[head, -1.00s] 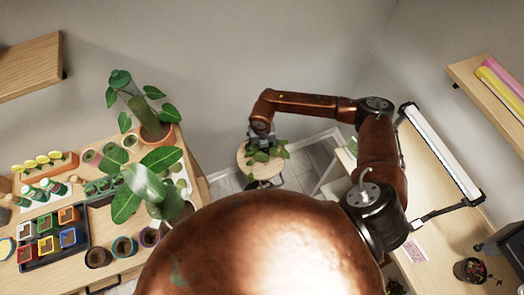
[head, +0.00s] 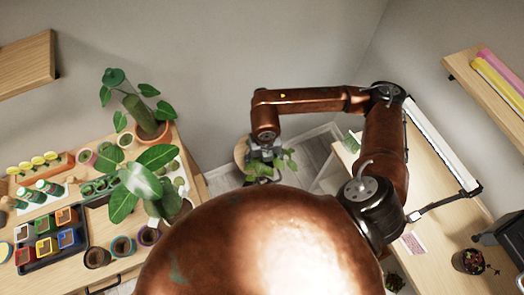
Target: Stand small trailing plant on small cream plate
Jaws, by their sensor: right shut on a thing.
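My right gripper (head: 264,151) hangs from the copper arm near the middle of the head view. It is shut on the small trailing plant, whose green leaves (head: 289,165) spread below and to the right of the jaws. The plant's pot is mostly hidden by the gripper and leaves. Plant and gripper cover much of a small round wooden stool (head: 240,152), and the plant looks held above the floor, in front of the stool. I cannot make out the small cream plate. My left gripper is out of view.
The left table holds a tall potted plant (head: 150,128), a large-leaved plant, a black tray of coloured pots (head: 50,240) and several small pots. On the right, a desk (head: 440,195) carries a long lamp (head: 440,145) and a dark pot (head: 467,262). A shelf hangs above it.

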